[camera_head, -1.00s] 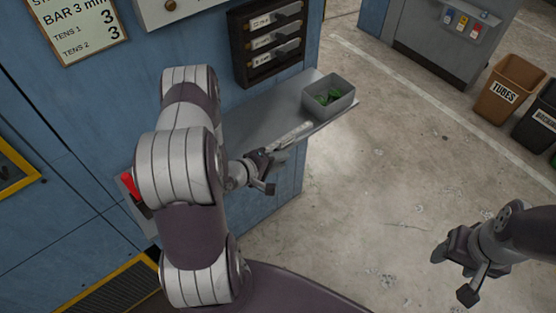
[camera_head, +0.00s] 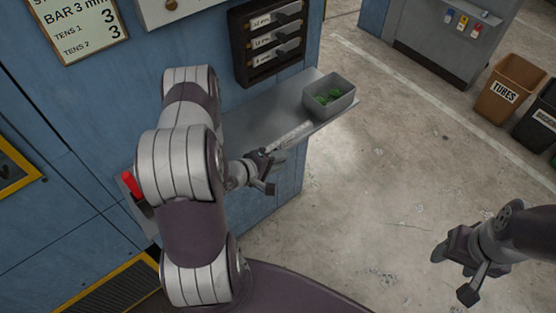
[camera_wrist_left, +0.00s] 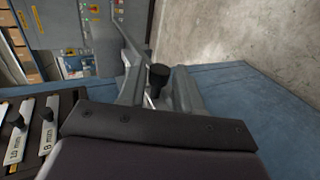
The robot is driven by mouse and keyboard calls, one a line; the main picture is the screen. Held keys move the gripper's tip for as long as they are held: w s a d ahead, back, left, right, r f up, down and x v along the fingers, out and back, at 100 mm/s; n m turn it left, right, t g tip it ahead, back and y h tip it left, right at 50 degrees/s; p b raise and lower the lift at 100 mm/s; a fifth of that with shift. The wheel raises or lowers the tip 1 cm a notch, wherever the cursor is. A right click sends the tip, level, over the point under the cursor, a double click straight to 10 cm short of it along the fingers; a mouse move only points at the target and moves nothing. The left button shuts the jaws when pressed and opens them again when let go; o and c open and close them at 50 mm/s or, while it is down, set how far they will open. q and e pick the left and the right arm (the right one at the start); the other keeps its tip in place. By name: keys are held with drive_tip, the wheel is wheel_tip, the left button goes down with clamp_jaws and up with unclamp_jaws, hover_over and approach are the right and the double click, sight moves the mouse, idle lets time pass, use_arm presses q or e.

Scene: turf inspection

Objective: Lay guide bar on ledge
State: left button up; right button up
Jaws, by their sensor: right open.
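The grey ledge (camera_head: 262,118) runs along the front of the blue machine. The pale guide bar (camera_head: 291,136) lies along the ledge's front side, in line with my left gripper (camera_head: 264,167); I cannot tell whether it touches the surface. My left gripper is at the bar's near end. In the left wrist view, a dark knob (camera_wrist_left: 158,75) sits between the fingers of my left gripper (camera_wrist_left: 158,92), which look closed around the bar's end. My left arm hides part of the ledge. My right gripper (camera_head: 458,265) is open and empty over the floor at right.
A grey bin (camera_head: 345,103) with green pieces stands at the ledge's far end. A dark rack (camera_head: 243,50) of labelled bars hangs above the ledge. A red handle (camera_head: 132,186) shows at the ledge's left end. Brown (camera_head: 508,88) and black bins stand at far right. Open floor lies between.

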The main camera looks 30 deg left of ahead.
use_arm(q)
drive_tip(key=shift+o, duration=1.4)
drive_tip(key=b+v, duration=0.1)
drive_tip(key=v, duration=1.1)
drive_tip(key=shift+s+b, duration=0.35)
drive_tip(key=shift+b, duration=0.05)
drive_tip(key=shift+w+r, duration=0.1)
